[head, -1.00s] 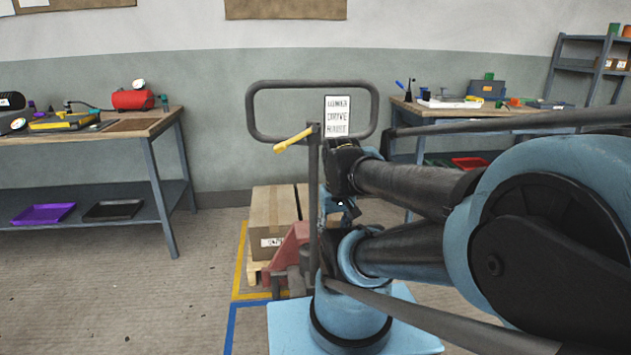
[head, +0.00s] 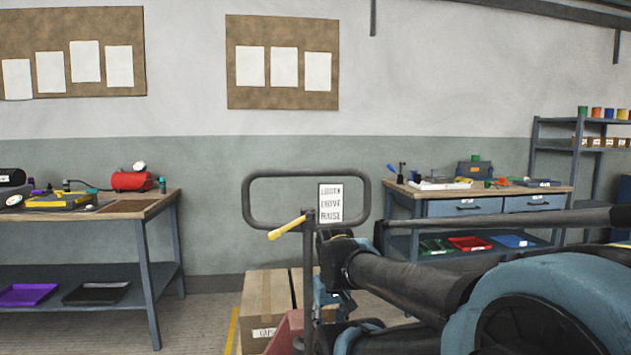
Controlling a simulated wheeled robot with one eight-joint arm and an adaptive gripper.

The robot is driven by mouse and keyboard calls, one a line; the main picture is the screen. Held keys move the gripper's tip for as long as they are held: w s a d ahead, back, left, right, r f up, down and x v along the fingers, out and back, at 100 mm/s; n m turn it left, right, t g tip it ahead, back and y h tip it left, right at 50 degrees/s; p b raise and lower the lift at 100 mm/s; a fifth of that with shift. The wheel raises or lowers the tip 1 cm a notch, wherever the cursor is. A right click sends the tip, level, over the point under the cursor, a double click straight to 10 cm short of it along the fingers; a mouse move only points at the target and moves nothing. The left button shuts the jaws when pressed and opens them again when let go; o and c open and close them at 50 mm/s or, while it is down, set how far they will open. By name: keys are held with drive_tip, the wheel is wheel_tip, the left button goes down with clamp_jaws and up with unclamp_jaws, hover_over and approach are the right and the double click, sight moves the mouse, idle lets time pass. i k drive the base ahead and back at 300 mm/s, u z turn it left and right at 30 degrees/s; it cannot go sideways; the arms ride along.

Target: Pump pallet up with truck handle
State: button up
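The pallet truck's handle (head: 250,205) is a dark grey loop on an upright post, standing upright in the middle of the head view. A sign listing lower, drive and raise (head: 331,203) sits at its right side. A yellow lever (head: 286,229) sticks out to the left below the loop. Part of the red truck body (head: 287,330) shows at the bottom edge. A cardboard box (head: 262,297) stands behind it; the pallet is out of frame. The end of my arm, near my gripper (head: 328,292), is beside the post on the right. The fingers cannot be made out.
A workbench (head: 95,213) with tools and a red tank stands at the left. Another bench (head: 470,205) with drawers and trays stands behind my arm at the right. A shelf (head: 590,135) is at the far right. A yellow floor line (head: 233,325) runs left of the box.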

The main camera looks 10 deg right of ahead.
sight(330, 195)
drive_tip(key=u, duration=0.6)
drive_tip(key=k, duration=1.5)
drive_tip(key=z, duration=0.65)
drive_tip(key=i, duration=1)
